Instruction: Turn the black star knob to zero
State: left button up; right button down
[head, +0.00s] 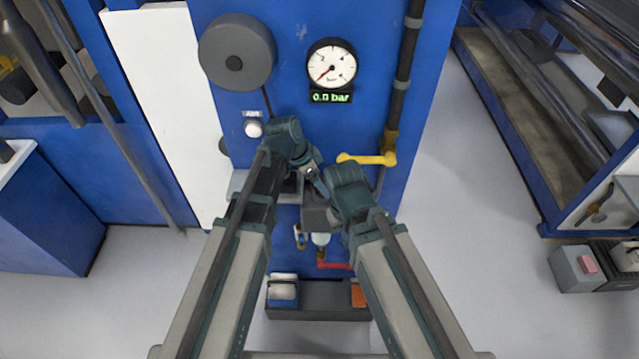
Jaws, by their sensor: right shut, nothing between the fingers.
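The black star knob cannot be made out; my wrists and grippers cover the middle of the blue panel, where a dark grey block (318,218) shows just below them.
A yellow lever (367,159) sticks out right of my grippers on a dark pipe. A white round button (253,129) is at the left, below a large grey disc (237,52). A red lever (334,266) and a dark tray (318,312) lie lower down.

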pick_arm(q)
jog(key=c, duration=1.1)
jog(key=shift+n, duration=0.3)
jog(key=n, duration=0.1)
jog(key=n+t, duration=0.1)
jog(key=n, duration=0.1)
jog(key=shift+s+d+n+y, duration=0.1)
jog(key=shift+s+n+y, duration=0.1)
jog(key=shift+n+y, duration=0.15)
jog(key=n+t+y, duration=0.1)
jog(key=n, duration=0.1)
jog(key=n+y, duration=0.1)
jog(key=n, duration=0.2)
jog(key=shift+n+t, duration=0.25)
jog(key=shift+t, duration=0.15)
jog(key=shift+n, duration=0.3)
